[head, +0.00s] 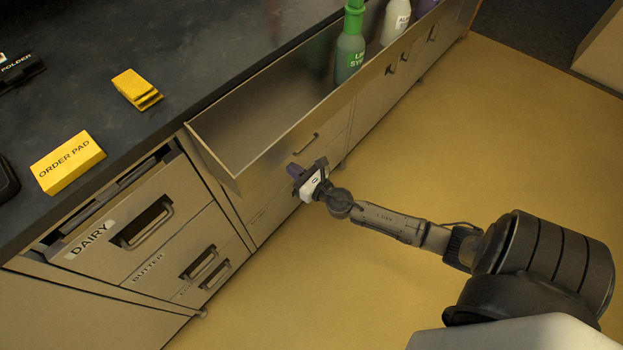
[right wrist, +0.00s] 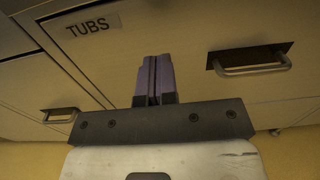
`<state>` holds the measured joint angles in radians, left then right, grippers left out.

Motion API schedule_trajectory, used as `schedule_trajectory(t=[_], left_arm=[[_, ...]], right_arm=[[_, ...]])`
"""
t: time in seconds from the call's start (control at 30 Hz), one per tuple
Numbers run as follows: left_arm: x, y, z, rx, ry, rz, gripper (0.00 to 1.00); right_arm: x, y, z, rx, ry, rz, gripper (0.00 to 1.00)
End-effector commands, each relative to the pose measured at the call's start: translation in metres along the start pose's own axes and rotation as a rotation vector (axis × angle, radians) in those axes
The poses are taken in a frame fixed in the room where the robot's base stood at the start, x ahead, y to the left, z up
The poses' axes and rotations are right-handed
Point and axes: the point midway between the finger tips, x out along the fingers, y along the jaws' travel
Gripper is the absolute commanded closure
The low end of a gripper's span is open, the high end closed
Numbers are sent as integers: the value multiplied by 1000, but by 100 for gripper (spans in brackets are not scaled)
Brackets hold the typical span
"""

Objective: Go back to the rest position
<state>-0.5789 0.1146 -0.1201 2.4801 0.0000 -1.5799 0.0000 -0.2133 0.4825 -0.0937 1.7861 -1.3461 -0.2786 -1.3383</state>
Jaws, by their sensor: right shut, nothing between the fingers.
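My right gripper (head: 294,171) is in front of the cabinet's drawer fronts, just below the speed rail trough (head: 222,165). In the right wrist view its purple fingers (right wrist: 154,80) are shut together with nothing between them. They point at a drawer front with a "TUBS" label (right wrist: 93,25). I cannot tell whether the fingertips touch the front. My left gripper is not in view.
A green syrup bottle (head: 350,45) and a white bottle (head: 395,22) stand in the trough. The dark counter (head: 180,50) holds a yellow order pad (head: 68,163) and yellow pieces (head: 136,89). A dairy drawer (head: 125,225) is at left. The yellow floor (head: 480,130) is clear.

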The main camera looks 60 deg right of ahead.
Motion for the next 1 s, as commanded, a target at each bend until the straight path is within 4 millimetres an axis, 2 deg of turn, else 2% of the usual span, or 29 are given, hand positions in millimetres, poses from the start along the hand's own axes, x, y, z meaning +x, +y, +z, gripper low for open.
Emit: schedule_trajectory(t=[0.03, 0.2, 0.4, 0.83, 1.0], left_arm=[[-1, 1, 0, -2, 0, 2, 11], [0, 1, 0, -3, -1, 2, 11], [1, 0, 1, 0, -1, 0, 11], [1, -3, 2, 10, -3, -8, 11], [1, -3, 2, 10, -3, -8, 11]], right_arm=[[-11, 0, -1, -1, 3, 0, 100], [-37, 0, -1, -2, 1, 0, 100], [-56, 0, 0, 0, 0, 0, 100], [-62, 0, 0, 11, -1, 0, 100], [-62, -8, 3, 171, -20, -44, 100]])
